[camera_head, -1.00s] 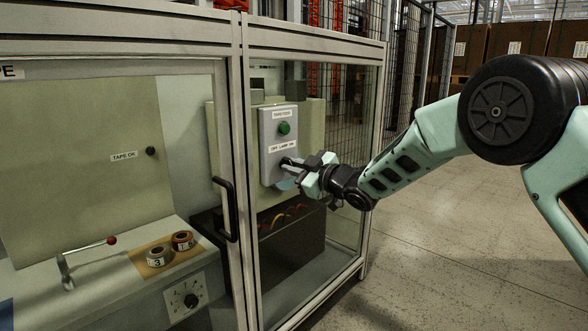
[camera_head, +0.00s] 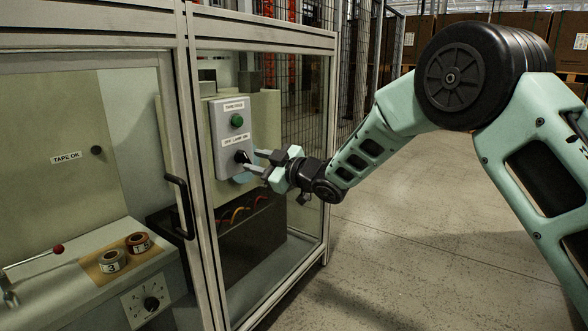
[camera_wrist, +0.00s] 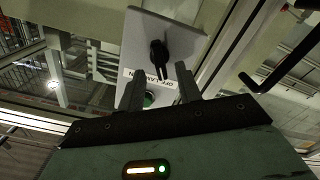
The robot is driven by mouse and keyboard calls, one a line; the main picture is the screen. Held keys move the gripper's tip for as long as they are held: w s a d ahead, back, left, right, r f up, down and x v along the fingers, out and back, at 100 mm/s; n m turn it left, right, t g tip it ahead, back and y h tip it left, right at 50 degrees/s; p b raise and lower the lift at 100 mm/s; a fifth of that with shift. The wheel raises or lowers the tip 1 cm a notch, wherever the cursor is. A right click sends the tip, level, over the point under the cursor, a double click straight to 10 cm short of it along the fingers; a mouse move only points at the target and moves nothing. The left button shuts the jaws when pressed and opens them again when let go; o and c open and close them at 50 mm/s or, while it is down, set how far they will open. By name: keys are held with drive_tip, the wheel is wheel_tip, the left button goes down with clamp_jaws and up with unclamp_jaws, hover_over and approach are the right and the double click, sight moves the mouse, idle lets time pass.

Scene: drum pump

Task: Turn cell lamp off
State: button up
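The grey control box (camera_head: 226,128) carries a green button (camera_head: 237,121) and, below it, a black lamp switch (camera_head: 242,157) under an "OFF LAMP ON" label (camera_head: 236,141). My gripper (camera_head: 256,160) is in front of the switch, with its fingers spread apart. In the wrist view, the switch knob (camera_wrist: 158,53) shows beyond and between the two fingertips (camera_wrist: 160,84), with nothing held. The label (camera_wrist: 150,80) appears upside down there. The knob's narrow end points toward the label and leans slightly to the picture's right, the OFF side. The lamp itself cannot be identified.
A framed enclosure surrounds the box, with an upright post (camera_head: 202,165) and a black door handle (camera_head: 180,207) left of my gripper. Tape rolls (camera_head: 125,251) and a red-knobbed lever (camera_head: 35,257) are at the lower left. Open floor (camera_head: 400,250) lies to the right.

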drive_tip(key=p+v, duration=0.1)
drive_tip(key=v, duration=1.3)
drive_tip(key=shift+p, duration=0.35)
drive_tip(key=shift+d, duration=0.1)
drive_tip(key=s+d+f+m+g+h, duration=0.2)
drive_tip(key=s+f+m+g+h, duration=0.15)
drive_tip(key=s, duration=0.85)
drive_tip(key=s+d+f+m+g+h, duration=0.15)
drive_tip(key=s+g+h, duration=0.3)
drive_tip(key=s, duration=0.85)
drive_tip(key=s+d+f+m+g+h, duration=0.25)
drive_tip(key=s+h, duration=0.25)
drive_tip(key=s, duration=0.7)
wheel_tip(320, 180, up, 30)
drive_tip(key=s+m+g+p, duration=0.1)
drive_tip(key=p, duration=2.8)
drive_tip(key=shift+s+a+f+p, duration=0.2)
drive_tip(key=shift+s+f+p, duration=0.05)
drive_tip(key=shift+s+p, duration=0.05)
